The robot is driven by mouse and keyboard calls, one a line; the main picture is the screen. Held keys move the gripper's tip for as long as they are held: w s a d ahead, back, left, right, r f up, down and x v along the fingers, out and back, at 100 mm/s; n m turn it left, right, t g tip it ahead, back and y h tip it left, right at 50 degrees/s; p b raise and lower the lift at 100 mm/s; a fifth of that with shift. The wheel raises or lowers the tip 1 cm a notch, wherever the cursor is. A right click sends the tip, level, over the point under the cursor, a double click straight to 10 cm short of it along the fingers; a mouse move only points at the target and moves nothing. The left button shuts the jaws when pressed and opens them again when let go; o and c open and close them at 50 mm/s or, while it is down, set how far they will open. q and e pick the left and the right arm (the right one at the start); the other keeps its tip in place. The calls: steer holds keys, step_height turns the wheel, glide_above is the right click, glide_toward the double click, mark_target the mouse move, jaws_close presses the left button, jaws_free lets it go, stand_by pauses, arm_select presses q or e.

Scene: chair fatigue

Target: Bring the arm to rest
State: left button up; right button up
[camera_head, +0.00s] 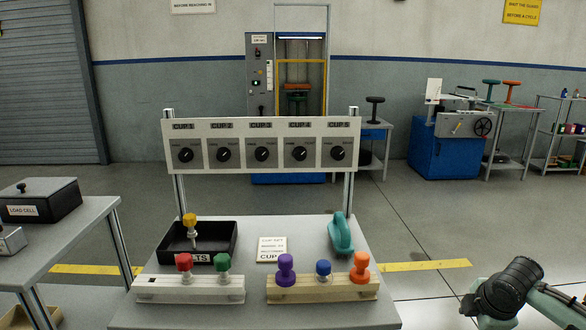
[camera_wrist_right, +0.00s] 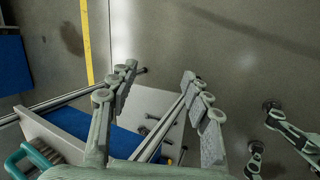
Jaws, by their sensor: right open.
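My right gripper (camera_wrist_right: 160,80) is open in the right wrist view, with nothing between its fingers. A pale surface with a blue part lies behind and below the fingers. In the head view a dark joint of my right arm shows at the lower right, beside the work table (camera_head: 255,314) and apart from it; the right fingertips cannot be made out there. My left gripper is not in the head view. Grey-green linkage pieces at the right edge of the wrist view cannot be identified.
On the table stand a black tray (camera_head: 168,252), a white block (camera_head: 190,291), a wooden block (camera_head: 322,289) with coloured knobs, and a teal piece (camera_head: 340,234). A dial panel (camera_head: 262,169) rises behind. A side table (camera_head: 75,240) stands left. Floor right of the table is open.

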steer(key=s+d+f+m+h, duration=0.2)
steer(key=s+d+f+m, duration=0.1)
steer(key=s+d+f, duration=0.4)
steer(key=s+d+f+m+h, duration=0.25)
steer(key=s+d+f, duration=0.2)
steer(key=d, duration=0.55)
steer(key=s+d+f+m+h, duration=0.1)
steer(key=s+d+f+m, duration=0.35)
steer(key=s+d, duration=0.3)
steer(key=s+a+f+m+y, duration=0.1)
steer(key=a+f, duration=0.4)
steer(key=a, duration=0.6)
steer(key=s+a+f+m+g+y, duration=0.1)
steer(key=a+f, duration=0.5)
steer(key=a, duration=0.6)
steer(key=s+a+f+m+g+y, duration=0.1)
steer(key=s+a+f+y, duration=0.3)
steer(key=a, duration=0.7)
step_height(320, 180, down, 2)
steer(key=shift+s+a+f+m, duration=0.1)
steer(key=shift+s+a+m, duration=0.3)
steer(key=shift+s+m, duration=0.35)
